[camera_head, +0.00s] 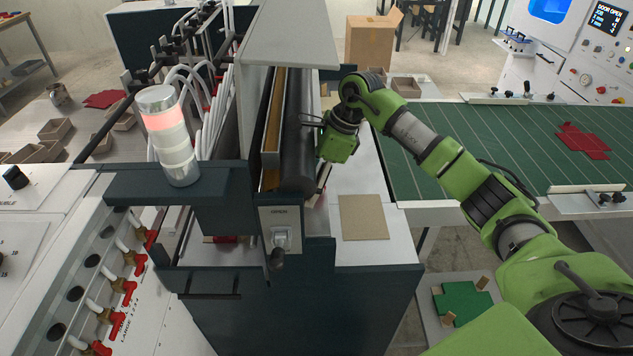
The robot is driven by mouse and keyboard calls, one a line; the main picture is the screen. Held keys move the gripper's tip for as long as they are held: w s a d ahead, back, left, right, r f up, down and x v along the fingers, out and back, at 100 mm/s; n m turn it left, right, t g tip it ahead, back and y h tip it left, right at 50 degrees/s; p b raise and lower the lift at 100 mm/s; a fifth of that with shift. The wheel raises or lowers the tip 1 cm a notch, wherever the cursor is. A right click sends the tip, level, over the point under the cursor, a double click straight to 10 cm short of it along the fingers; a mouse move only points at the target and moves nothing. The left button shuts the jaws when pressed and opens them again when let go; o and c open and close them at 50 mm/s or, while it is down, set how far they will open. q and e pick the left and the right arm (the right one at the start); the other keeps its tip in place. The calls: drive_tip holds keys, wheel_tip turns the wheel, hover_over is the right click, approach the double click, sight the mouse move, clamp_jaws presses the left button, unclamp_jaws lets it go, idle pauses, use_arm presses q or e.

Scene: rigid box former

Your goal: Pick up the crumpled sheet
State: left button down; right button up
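I cannot make out a clearly crumpled sheet. Something small, pale and reddish shows near the roller's lower end, too small to identify. My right arm reaches in from the right, and its gripper (322,180) points down beside the dark roller (299,130) of the machine. Its fingers are small and dark against the machine, so I cannot tell whether they hold anything. A flat tan board (363,217) lies on the pale machine table, to the right of and nearer than the gripper. My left gripper is not in view.
A red cut sheet (583,141) lies on the green belt (480,140) at right. Red sheets (104,98) and small grey-brown boxes (56,129) lie at the far left. A signal lamp (168,135) stands left of the raised cover (290,35). A green cut sheet (462,300) lies low at right.

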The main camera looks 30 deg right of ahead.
drive_tip(key=c, duration=0.8)
drive_tip(key=shift+c, duration=0.2)
